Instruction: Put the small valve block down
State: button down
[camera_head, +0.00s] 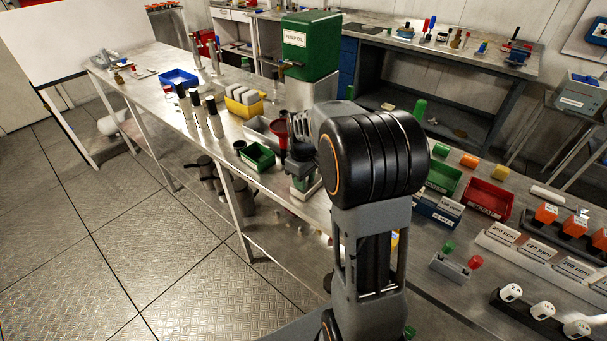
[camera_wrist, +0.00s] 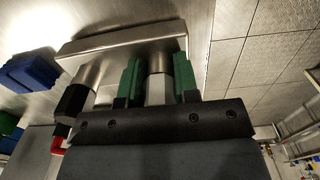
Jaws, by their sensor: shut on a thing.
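The small valve block (camera_wrist: 125,42) is a pale metal bar with round metal stems in the wrist view. A black fitting and a red part (camera_wrist: 57,144) are at its left side. The green fingers of my gripper (camera_wrist: 159,78) are shut around one stem. In the head view my gripper (camera_head: 300,181) is low over the near edge of the long metal bench (camera_head: 150,85), with a pale piece of the block (camera_head: 305,191) showing under it. My arm hides part of this area. I cannot tell whether the block touches the bench.
Right of my arm are a red bin (camera_head: 487,199) and a grey block with green and red knobs (camera_head: 452,266). Open floor (camera_head: 100,240) lies beyond the bench edge.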

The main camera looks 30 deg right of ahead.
jog(key=shift+f, duration=0.1)
dwell(0.3)
jog(key=c, duration=0.9)
grip_release()
jog(key=shift+f, duration=0.1)
jog(key=shift+o, duration=0.2)
notch_tip(320, 180, up, 11)
jog(key=shift+r+p, duration=0.2)
jog(key=shift+p, duration=0.2)
jog(key=shift+s+a+r, duration=0.15)
jog(key=shift+r, duration=0.15)
jog(key=s+a+f+m+t, duration=0.1)
jog(key=s+a, duration=0.3)
jog(key=s, duration=0.4)
jog(key=s+a+f+m+t, duration=0.2)
jog(key=s+a+f+m, duration=0.2)
jog(key=s, duration=0.3)
jog(key=shift+s+a, duration=0.4)
jog(key=shift+a, duration=0.3)
